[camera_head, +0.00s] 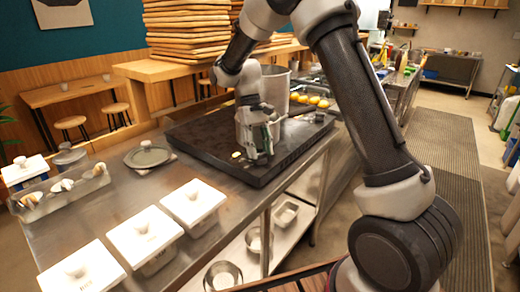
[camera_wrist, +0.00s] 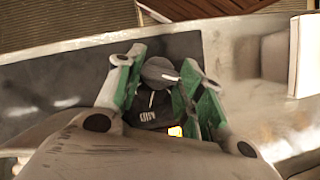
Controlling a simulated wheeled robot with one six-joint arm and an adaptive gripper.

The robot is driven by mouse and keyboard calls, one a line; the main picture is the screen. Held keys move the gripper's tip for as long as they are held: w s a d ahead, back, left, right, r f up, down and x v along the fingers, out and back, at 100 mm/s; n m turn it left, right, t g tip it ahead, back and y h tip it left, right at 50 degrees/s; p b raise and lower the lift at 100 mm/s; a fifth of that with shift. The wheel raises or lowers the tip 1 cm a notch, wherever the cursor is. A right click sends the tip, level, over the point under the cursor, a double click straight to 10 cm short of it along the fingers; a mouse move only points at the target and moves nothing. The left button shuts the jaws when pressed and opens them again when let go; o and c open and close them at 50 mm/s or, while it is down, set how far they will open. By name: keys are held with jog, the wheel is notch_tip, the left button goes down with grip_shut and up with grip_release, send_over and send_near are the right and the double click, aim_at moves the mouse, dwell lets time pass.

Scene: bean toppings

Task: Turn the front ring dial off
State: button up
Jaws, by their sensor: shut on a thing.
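In the wrist view, a dark round dial (camera_wrist: 158,72) sits between the green-padded fingers of my gripper (camera_wrist: 163,82). The fingers are shut on it from both sides. Small pale lettering shows on the dark part below its knob, too small to read. A small yellow-lit spot (camera_wrist: 175,131) shows just below the dial. In the head view, my gripper (camera_head: 262,150) points down at the front part of the black cooktop (camera_head: 205,140), and it hides the dial. I cannot tell from this view which ring the dial belongs to.
A large metal pot (camera_head: 276,88) stands on the cooktop behind my gripper, with several orange items (camera_head: 312,100) to its right. White lidded containers (camera_head: 145,236) line the steel counter (camera_head: 110,205) at the front left. Metal pans (camera_head: 222,276) sit on the shelf below.

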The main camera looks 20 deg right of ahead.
jog(key=shift+n, duration=0.3)
dwell(0.4)
jog(key=o, duration=1)
jog(key=v, duration=1.2)
jog(key=shift+s+a, duration=0.1)
jog(key=shift+a, duration=0.1)
